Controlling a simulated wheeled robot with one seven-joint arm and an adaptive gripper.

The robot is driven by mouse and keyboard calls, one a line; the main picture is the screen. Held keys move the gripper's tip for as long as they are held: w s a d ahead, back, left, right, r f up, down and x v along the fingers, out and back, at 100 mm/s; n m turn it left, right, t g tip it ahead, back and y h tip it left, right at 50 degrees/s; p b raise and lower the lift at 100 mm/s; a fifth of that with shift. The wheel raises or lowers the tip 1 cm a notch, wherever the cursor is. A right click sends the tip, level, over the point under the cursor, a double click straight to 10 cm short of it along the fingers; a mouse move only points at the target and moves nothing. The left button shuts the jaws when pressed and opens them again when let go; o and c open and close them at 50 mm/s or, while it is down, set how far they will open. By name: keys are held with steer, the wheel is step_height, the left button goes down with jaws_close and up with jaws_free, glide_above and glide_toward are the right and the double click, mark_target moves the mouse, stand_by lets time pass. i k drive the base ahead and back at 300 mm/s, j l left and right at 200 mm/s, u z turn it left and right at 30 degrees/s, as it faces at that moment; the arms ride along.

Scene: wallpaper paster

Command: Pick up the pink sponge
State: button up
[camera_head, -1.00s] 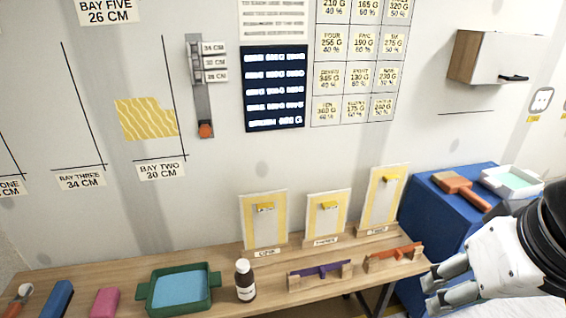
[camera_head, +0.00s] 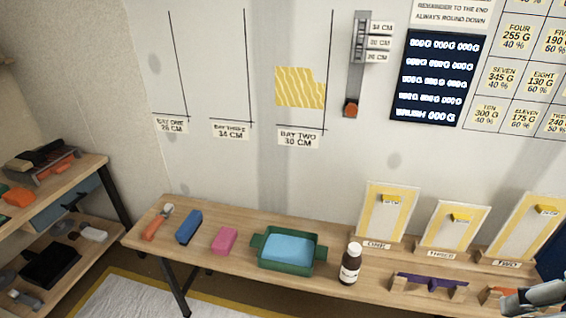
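The pink sponge (camera_head: 225,241) lies on the wooden bench (camera_head: 220,210), between a blue block (camera_head: 188,227) and a green tray (camera_head: 288,269) with light blue inside. It is in full view, with nothing on top of it. My gripper (camera_head: 512,300) shows only in part at the lower right edge of the picture, far to the right of the sponge. Whether its fingers are open or shut cannot be made out.
A dark bottle (camera_head: 350,264) stands right of the tray. A purple tool (camera_head: 429,282) and framed yellow samples stand further right. An orange-handled tool (camera_head: 157,222) lies at the bench's left end. A loaded shelf (camera_head: 85,170) stands at left. A pale mat (camera_head: 125,298) lies on the floor.

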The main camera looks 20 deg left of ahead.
mark_target(224, 242)
steer(key=u, duration=1.2)
